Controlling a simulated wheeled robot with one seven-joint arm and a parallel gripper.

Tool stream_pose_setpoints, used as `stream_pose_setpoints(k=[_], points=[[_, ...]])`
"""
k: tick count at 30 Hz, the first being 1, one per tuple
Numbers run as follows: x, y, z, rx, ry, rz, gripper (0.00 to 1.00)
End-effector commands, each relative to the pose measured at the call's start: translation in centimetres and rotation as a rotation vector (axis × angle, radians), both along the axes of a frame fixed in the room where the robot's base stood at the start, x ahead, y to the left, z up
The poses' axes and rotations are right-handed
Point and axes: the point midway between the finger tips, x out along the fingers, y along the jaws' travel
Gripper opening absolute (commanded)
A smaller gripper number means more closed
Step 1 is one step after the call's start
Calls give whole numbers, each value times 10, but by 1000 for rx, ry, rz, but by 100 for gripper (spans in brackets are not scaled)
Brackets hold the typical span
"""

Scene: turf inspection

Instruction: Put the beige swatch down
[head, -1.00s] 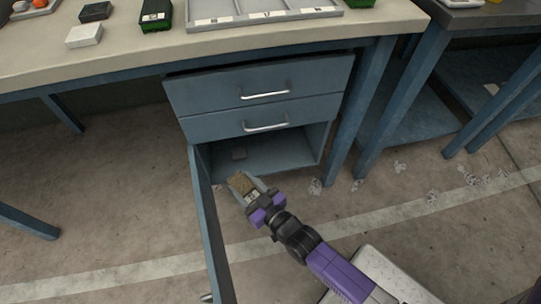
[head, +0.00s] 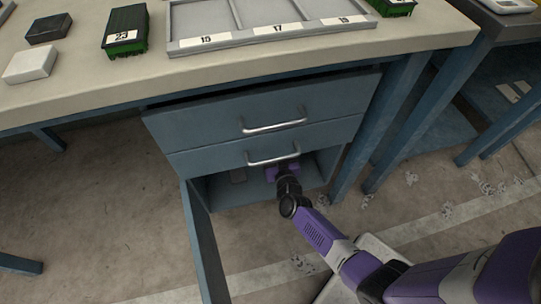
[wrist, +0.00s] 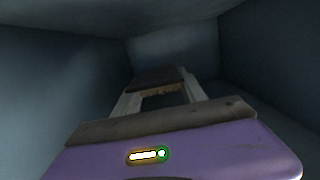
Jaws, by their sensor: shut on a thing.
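The beige swatch shows in the wrist view (wrist: 160,84) as a flat piece, dark on top with a tan front edge, between the two pale fingers. My gripper (wrist: 160,97) is shut on it. In the head view my purple and black wrist reaches into the open cupboard (head: 228,194) below two drawers; the fingertips and swatch are hidden there. In the wrist view, dim blue-grey cupboard walls surround the gripper. I cannot tell whether the swatch touches the cupboard floor.
A small grey piece (head: 238,175) lies in the cupboard, left of my wrist. The cupboard door (head: 205,245) stands open at the left. The bench top holds a grey tray (head: 200,46), a green box (head: 125,32) and a white block (head: 30,64).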

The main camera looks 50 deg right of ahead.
Motion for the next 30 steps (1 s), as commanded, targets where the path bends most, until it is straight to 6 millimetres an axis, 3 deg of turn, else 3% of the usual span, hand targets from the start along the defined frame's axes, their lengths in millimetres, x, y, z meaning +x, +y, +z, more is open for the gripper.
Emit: stream_pose_setpoints(k=[12, 19, 25, 30], points=[[0, 1, -59, -1, 0, 1, 12], [0, 0, -72, 1, -1, 1, 12], [0, 1, -98, 1, 1, 1, 12], [0, 1, -100, 1, -1, 1, 12]])
